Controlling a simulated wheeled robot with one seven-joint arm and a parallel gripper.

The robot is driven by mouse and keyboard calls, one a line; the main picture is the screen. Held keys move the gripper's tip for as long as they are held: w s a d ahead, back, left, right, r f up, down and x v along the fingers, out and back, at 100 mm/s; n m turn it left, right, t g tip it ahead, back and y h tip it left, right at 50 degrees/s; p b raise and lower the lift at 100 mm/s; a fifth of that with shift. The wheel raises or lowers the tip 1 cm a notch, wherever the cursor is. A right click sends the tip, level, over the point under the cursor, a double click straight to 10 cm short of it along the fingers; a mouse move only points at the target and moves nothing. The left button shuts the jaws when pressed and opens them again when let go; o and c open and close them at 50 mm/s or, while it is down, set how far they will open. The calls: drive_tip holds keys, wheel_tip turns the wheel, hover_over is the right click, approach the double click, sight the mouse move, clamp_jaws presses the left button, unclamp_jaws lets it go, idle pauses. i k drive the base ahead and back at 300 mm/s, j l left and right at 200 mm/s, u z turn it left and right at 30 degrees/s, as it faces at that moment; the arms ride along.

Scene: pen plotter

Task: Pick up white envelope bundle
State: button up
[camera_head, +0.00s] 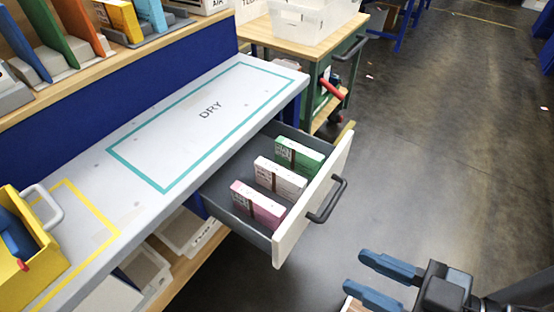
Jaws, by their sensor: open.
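The white envelope bundle (279,178) stands in the open drawer (221,188), between a pink bundle (259,206) nearer me and a green bundle (300,155) farther back. A brown band wraps it. The three bundles stand in a row, with small gaps between them. My gripper (382,280) is at the lower right, outside the drawer and to the right of its front. Its two blue fingers are apart and point left, with nothing between them. The lower part of the gripper is cut off by the picture's edge.
The drawer's white front has a dark handle (328,200) facing my gripper. Above is a grey worktop (135,128) marked DRY inside a teal outline. A yellow bin (42,262) stands at the left. A green cart (300,38) is behind. Open floor lies to the right.

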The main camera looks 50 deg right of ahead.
sight(289, 185)
drive_tip(key=i+l, duration=0.1)
drive_tip(key=l, duration=0.2)
drive_tip(key=l+u, duration=0.85)
drive_tip(key=u, duration=0.35)
drive_tip(key=k+l, duration=0.15)
drive_tip(key=l, duration=0.2)
drive_tip(key=k+l, duration=0.1)
drive_tip(key=l, duration=0.25)
drive_tip(key=k+l, duration=0.15)
drive_tip(key=l, duration=0.15)
